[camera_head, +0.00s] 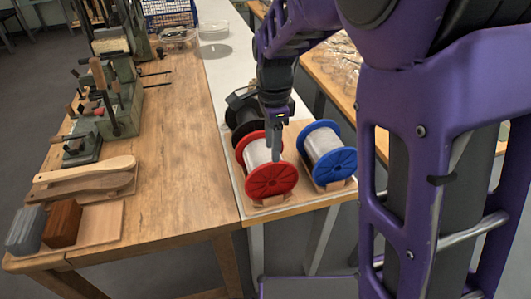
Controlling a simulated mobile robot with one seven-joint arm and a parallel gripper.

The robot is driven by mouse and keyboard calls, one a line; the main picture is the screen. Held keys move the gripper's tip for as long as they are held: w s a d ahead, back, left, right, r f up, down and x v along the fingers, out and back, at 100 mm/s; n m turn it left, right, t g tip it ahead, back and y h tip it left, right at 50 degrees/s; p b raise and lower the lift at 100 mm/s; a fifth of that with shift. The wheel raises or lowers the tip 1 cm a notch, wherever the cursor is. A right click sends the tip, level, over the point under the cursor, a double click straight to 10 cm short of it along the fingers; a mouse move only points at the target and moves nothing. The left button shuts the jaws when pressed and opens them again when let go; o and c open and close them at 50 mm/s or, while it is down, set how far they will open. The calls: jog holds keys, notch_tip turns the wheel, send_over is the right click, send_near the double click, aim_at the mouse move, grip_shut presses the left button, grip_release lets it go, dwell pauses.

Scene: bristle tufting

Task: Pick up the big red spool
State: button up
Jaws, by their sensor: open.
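The big red spool (270,181) lies on its side on a wooden board at the near end of the white-topped table, with red end discs and pale wire wound between them. My gripper (275,153) points down over the spool's middle, its fingers overlapping the pale winding in the picture. The jaws are open, and the fingers hide part of the winding. I cannot tell whether they touch it.
A blue spool (337,164) lies close on the right, and a black spool (247,128) sits behind on the left. The wooden bench (180,150) at left holds brush blanks (85,178), two blocks (64,224) and a green machine (120,100). The bench's middle is clear.

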aim_at(265, 165)
notch_tip(265, 165, down, 5)
jog(key=shift+w+r+b, duration=0.1)
jog(key=shift+b, duration=0.2)
grip_shut()
jog(key=shift+w+r, duration=0.1)
dwell(1.2)
